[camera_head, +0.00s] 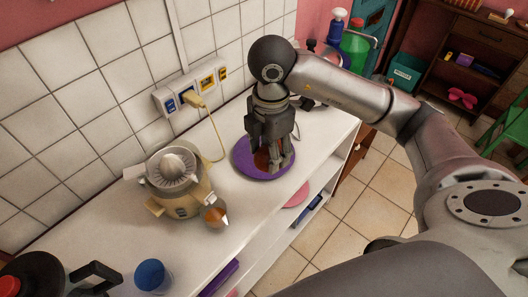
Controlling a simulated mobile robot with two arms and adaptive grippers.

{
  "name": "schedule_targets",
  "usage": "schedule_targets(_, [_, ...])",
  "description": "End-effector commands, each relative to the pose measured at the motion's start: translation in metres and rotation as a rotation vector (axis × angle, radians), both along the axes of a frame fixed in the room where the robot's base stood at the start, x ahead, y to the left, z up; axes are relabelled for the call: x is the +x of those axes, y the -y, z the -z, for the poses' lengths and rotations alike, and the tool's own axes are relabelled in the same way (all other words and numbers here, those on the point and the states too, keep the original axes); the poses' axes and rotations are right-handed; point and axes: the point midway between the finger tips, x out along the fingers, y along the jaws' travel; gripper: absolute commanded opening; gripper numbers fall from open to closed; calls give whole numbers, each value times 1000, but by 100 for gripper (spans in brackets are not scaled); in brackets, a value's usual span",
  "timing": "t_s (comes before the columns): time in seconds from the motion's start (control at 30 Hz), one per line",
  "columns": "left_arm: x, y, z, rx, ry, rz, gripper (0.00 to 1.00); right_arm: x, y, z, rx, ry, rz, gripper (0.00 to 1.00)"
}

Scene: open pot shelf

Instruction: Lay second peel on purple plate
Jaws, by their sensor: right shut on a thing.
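The purple plate (240,160) lies on the white counter, right of the juicer. My right gripper (273,168) comes down over the plate with its fingers pointing at it. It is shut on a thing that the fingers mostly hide. An orange-brown patch, apparently peel (261,161), shows at the fingers, low over the plate. I cannot tell whether it touches the plate, or whether more than one peel is there. My left gripper is not in view.
A yellowish juicer (180,200) stands left of the plate, with a small cup of orange content (214,216) in front. A blue-topped container (152,276) is nearer. A yellow cable (214,137) runs behind.

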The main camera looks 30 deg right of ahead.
Motion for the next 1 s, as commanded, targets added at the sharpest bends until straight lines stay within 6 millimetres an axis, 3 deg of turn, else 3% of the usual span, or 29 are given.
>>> schedule_targets(0.17, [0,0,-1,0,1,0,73,8,3,4,2,-4,61,27])
schedule_targets(0.57, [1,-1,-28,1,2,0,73,85,39,38,-2,-5,62,27])
schedule_targets(0.7, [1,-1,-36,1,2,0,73,104,47,67,0,-5,61,27])
schedule_targets(1.0, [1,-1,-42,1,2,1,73,124,55,93,1,-2,58,27])
